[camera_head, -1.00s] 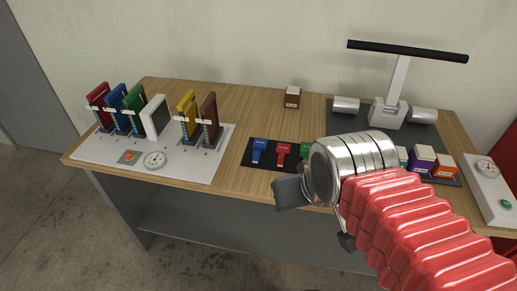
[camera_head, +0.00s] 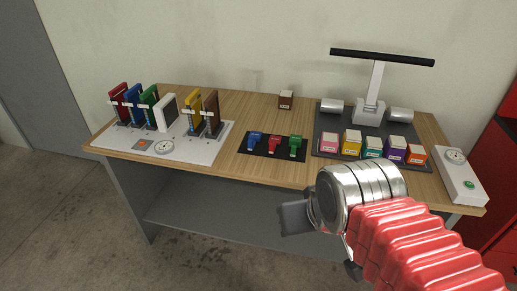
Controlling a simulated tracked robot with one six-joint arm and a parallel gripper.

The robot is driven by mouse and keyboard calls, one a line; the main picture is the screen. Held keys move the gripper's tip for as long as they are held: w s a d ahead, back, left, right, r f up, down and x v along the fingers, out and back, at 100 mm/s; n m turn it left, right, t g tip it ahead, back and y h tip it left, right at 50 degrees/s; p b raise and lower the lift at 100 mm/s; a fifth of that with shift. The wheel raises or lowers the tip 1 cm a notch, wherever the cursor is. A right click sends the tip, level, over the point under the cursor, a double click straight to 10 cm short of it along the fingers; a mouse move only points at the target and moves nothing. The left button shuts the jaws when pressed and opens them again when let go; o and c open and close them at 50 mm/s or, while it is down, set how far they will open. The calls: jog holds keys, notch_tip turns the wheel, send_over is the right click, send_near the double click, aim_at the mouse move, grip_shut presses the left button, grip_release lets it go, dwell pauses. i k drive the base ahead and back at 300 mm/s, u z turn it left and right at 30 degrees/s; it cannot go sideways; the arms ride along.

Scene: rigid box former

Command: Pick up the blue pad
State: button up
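A small blue piece (camera_head: 256,140) lies on a black mat, left of a red and a green piece of like shape. It looks like the blue pad, but its label is too small to read. A blue upright panel (camera_head: 134,105) also stands in the row on the white board at the left. My gripper (camera_head: 297,217) is in front of the table's front edge, to the right of and nearer than the blue piece. Its dark finger part shows. My silver wrist hides the rest, so its opening cannot be told. It touches none of the pieces.
The black mat (camera_head: 276,154) lies near the front edge of the wooden table (camera_head: 245,107). Several coloured blocks stand on a dark tray (camera_head: 319,140) at the right, below a T-shaped post (camera_head: 372,90). A small brown box (camera_head: 286,100) stands at the back.

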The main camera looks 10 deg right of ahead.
aim_at(254, 137)
jog(key=k, duration=0.65)
jog(key=u, duration=0.55)
jog(key=i, duration=2.2)
jog(key=z, duration=0.2)
